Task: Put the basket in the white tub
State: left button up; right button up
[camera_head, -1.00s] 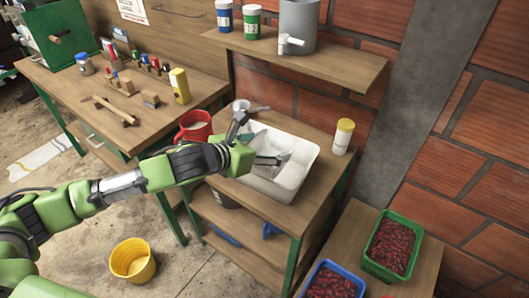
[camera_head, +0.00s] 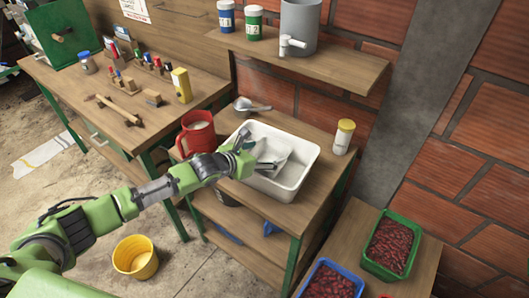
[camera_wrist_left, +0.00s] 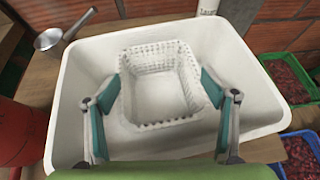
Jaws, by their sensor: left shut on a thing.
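The white tub (camera_head: 303,172) stands on the wooden table, and it fills much of the left wrist view (camera_wrist_left: 262,108). The small white basket (camera_head: 275,150) is upright within the tub's walls; its lattice sides show in the left wrist view (camera_wrist_left: 158,57). My left gripper (camera_wrist_left: 162,84) reaches into the tub from the left in the head view (camera_head: 260,162). Its two teal fingers are shut on opposite sides of the basket. I cannot tell whether the basket's bottom touches the tub floor. My right gripper is not in view.
A red jug (camera_head: 198,132) stands close left of the tub, with a metal ladle (camera_head: 248,106) behind. A yellow-lidded jar (camera_head: 343,138) is at its right. A shelf (camera_head: 300,60) overhangs behind.

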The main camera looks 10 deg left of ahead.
pick_arm(q)
jog(key=shift+f+b, duration=0.4)
jog(key=shift+f, duration=0.15)
jog(key=o, duration=1.5)
jog(key=shift+o, duration=0.6)
jog(key=shift+r, duration=0.1)
